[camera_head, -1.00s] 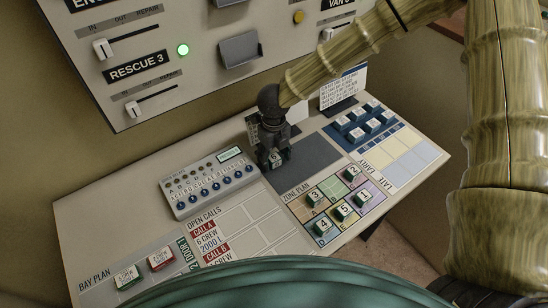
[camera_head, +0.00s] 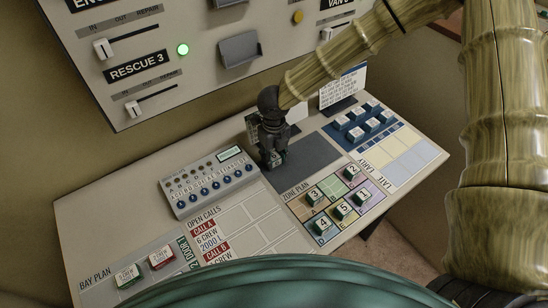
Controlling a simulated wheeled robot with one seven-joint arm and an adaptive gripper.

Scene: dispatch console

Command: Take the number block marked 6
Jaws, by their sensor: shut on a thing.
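My gripper (camera_head: 273,158) points down over the left end of a dark grey pad (camera_head: 309,157), just right of the button panel. Its jaws are shut on a small white-topped block (camera_head: 280,158), mostly hidden by the fingers. Its number cannot be read. I cannot tell whether the block touches the pad. On the zone plan (camera_head: 326,181) stand blocks marked 3 (camera_head: 314,197), 2 (camera_head: 351,172), 1 (camera_head: 362,196), 5 (camera_head: 342,211) and 4 (camera_head: 322,226). No other block marked 6 can be made out.
A button panel (camera_head: 210,181) with a small display lies left of my gripper. Blocks on a blue tray (camera_head: 346,142) stand to the right. A white card (camera_head: 343,89) stands behind. Two bay blocks (camera_head: 161,257) sit front left. The upright board (camera_head: 172,70) rises behind.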

